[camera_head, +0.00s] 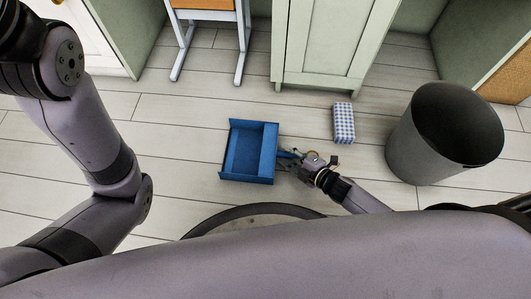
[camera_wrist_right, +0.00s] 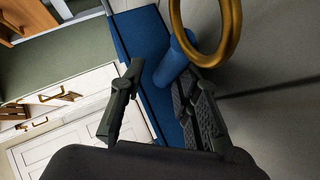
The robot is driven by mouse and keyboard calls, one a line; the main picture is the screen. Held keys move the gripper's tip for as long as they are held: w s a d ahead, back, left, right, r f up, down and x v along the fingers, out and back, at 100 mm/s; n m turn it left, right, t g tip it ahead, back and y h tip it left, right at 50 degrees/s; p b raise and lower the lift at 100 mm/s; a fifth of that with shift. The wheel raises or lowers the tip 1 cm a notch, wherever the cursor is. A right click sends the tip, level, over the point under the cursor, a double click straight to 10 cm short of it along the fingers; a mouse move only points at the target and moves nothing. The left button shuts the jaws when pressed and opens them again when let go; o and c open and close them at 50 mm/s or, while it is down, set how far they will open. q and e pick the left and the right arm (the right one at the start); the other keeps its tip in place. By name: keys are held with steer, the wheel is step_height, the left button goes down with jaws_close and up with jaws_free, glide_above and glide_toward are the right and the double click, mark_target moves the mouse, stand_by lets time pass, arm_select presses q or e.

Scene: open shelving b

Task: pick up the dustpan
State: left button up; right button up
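The blue dustpan (camera_head: 248,152) lies on the floor in the middle of the head view, its handle pointing right. My right gripper (camera_head: 303,159) is at the handle, low over the floor. In the right wrist view, the blue handle (camera_wrist_right: 172,66) shows at the fingers of the right gripper (camera_wrist_right: 160,78), close to the right-hand finger. A gap shows between the handle and the left-hand finger, so the gripper looks open. A gold ring (camera_wrist_right: 236,32) is at the handle's end. My left arm shows at the left of the head view; its gripper is out of view.
A grey bin (camera_head: 410,145) stands to the right of the dustpan. A blue-and-white checked box (camera_head: 344,123) lies between them, farther back. A pale green cabinet (camera_head: 333,40) and a small desk or chair (camera_head: 208,14) stand behind. The floor left of the dustpan is clear.

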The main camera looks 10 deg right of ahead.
jaws_close()
stand_by(0.3)
steer(key=shift+r, duration=0.1)
